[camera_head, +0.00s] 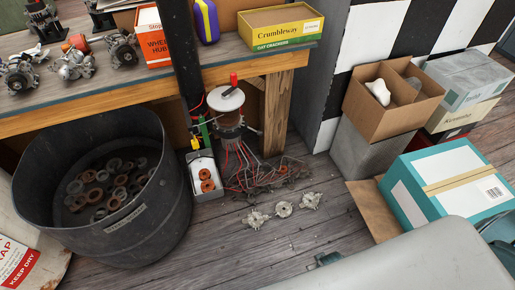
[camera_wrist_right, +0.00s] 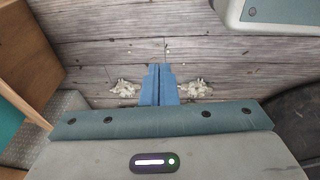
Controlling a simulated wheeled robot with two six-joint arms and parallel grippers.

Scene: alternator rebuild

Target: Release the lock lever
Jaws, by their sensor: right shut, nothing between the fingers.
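I cannot make out a lock lever for certain. In the head view a round white disc (camera_head: 226,98) with an upright red piece (camera_head: 233,80) on it tops a stand beside the bench leg. Whether that red piece is a lever is not clear. In the right wrist view my right gripper (camera_wrist_right: 160,72) has its two blue fingers together, with nothing between them. It is above the plank floor, with pale metal castings (camera_wrist_right: 124,88) showing on both sides of the fingers. My left gripper is in neither view.
A black bin (camera_head: 110,225) of rusty rings stands at left, below the workbench (camera_head: 130,90) bearing metal parts. Red wires (camera_head: 245,170) spread at the stand's foot. An open cardboard box (camera_head: 366,112) and a teal-white box (camera_head: 450,185) stand right.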

